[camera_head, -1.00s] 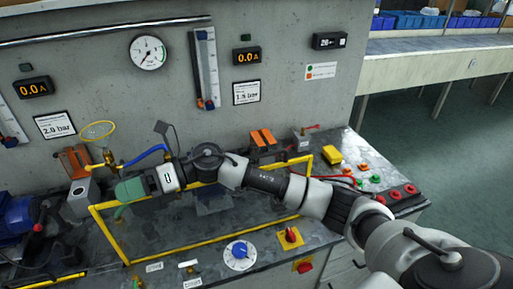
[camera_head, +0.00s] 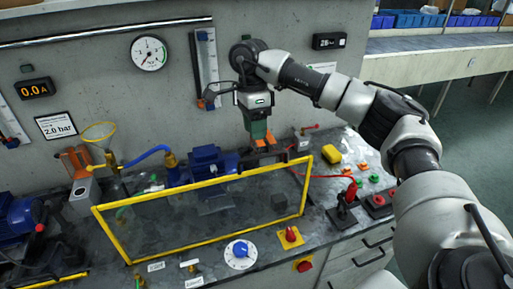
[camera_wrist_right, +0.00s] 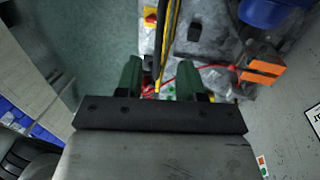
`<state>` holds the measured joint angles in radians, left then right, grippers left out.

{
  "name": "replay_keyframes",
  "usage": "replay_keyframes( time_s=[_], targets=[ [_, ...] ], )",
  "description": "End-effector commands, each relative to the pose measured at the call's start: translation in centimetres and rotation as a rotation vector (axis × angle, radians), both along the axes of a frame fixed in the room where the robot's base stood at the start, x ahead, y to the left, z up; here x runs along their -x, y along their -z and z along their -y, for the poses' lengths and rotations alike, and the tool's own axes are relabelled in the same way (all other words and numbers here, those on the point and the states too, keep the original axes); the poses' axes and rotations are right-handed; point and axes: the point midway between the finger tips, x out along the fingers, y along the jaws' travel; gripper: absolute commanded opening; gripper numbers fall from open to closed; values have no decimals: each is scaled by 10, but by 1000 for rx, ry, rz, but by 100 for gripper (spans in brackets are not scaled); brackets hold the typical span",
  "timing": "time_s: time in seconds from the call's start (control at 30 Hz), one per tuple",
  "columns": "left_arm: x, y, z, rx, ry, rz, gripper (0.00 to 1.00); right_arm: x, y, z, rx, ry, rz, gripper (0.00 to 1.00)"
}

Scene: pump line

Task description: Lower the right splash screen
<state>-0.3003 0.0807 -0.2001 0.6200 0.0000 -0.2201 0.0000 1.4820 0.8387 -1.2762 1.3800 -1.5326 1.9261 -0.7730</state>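The right splash screen is a clear panel in a yellow frame (camera_head: 195,245), standing raised along the front of the bench in the head view. My right gripper (camera_head: 258,133) points down above and behind the right part of its top bar. In the right wrist view the yellow frame edge (camera_wrist_right: 164,45) runs into the gap between the two green fingers of my right gripper (camera_wrist_right: 160,82). The fingers are spread, with space visible beside the bar; I cannot tell how deep it sits between them. My left gripper is not in view.
A blue pump (camera_head: 205,163) stands behind the screen. Orange blocks (camera_head: 262,142) are just behind my gripper, by the wall. A blue-and-white dial (camera_head: 240,253), a red knob (camera_head: 290,236) and a black lever with red handle (camera_head: 343,212) sit in front and right.

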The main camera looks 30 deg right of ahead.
Motion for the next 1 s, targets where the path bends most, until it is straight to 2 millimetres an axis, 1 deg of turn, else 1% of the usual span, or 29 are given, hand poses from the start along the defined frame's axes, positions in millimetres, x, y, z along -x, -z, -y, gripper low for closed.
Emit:
replay_keyframes(
  time_s=[0.03, 0.2, 0.33, 0.5, 0.73, 0.77, 0.9, 1.0],
  targets=[
    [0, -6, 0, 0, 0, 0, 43, 3, 8, 1, 0, 1, -4, 38],
    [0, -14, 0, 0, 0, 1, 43, 9, 37, -2, -1, -1, -4, 38],
    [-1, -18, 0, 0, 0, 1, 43, 11, 52, -2, -2, 1, -1, 38],
    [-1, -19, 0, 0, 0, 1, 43, 12, 61, -3, -2, 0, 1, 38],
    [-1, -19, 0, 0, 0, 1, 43, 12, 62, -3, -3, 1, 2, 38],
    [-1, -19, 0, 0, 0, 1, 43, 12, 62, -3, -3, 1, 2, 35],
    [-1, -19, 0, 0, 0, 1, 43, 12, 62, -3, -3, 1, 2, 14],
    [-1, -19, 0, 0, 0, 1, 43, 12, 62, -3, -3, 1, 2, 0]
  ],
)
